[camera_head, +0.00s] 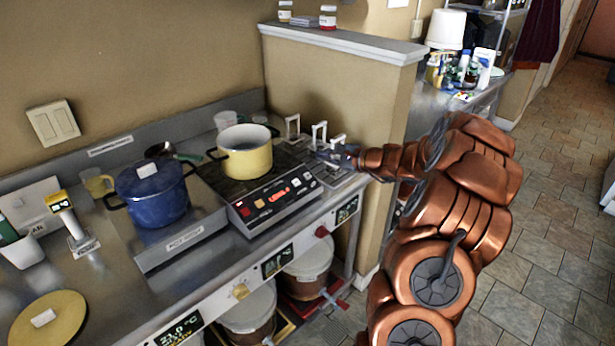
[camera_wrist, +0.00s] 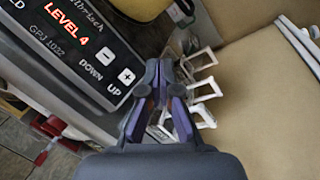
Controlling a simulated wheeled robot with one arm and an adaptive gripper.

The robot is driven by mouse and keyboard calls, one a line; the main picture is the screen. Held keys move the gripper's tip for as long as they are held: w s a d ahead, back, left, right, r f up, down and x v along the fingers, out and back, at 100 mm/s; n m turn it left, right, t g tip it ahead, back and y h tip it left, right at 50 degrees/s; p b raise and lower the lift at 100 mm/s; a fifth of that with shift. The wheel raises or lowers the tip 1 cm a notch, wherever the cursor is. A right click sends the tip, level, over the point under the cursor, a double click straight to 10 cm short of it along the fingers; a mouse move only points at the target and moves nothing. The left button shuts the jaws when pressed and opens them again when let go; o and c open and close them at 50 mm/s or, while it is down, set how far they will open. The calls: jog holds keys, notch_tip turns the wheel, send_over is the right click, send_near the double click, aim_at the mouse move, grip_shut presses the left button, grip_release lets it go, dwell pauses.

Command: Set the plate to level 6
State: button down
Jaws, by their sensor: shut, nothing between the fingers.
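The hot plate (camera_head: 275,196) is a black induction unit with a sloped front panel on the steel counter. In the wrist view its panel (camera_wrist: 75,45) shows red "LEVEL 4", with a minus DOWN button (camera_wrist: 106,56) and a plus UP button (camera_wrist: 126,76). A yellow pot (camera_head: 246,160) stands on the plate. My gripper (camera_head: 325,153) is shut and empty, to the right of the plate. In the wrist view my gripper (camera_wrist: 160,75) has its fingertips just right of the UP button; whether they touch the panel I cannot tell.
White wire handles (camera_wrist: 205,90) stand right of the plate, close to my gripper, beside a low partition wall (camera_head: 340,95). A blue pot (camera_head: 152,192) stands left of the plate. Lidded buckets (camera_head: 306,270) stand below the counter, near a red valve handle (camera_head: 338,296).

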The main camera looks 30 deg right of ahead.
aim_at(307, 176)
dwell(0.3)
jog(key=w+f, duration=0.1)
jog(key=f, duration=0.1)
jog(key=w+f+b, duration=0.1)
jog(key=f, duration=0.1)
jog(key=w+f+b, duration=0.1)
jog(key=f, duration=0.1)
jog(key=shift+a, duration=0.35)
jog(key=shift+w+a+f+b, duration=0.1)
jog(key=shift+w+f+b, duration=0.55)
jog(key=shift+f, duration=0.2)
jog(key=shift+f, duration=0.15)
dwell(0.7)
jog(key=shift+w+a+f+b, duration=0.15)
jog(key=shift+f+b, duration=0.1)
jog(key=shift+b, duration=0.3)
jog(key=shift+w+f+b, duration=0.2)
jog(key=shift+f+b, duration=0.15)
jog(key=shift+b, duration=0.05)
dwell(0.5)
jog(key=shift+r, duration=0.2)
jog(key=shift+s+r, duration=0.4)
jog(key=shift+r, duration=0.15)
dwell(0.8)
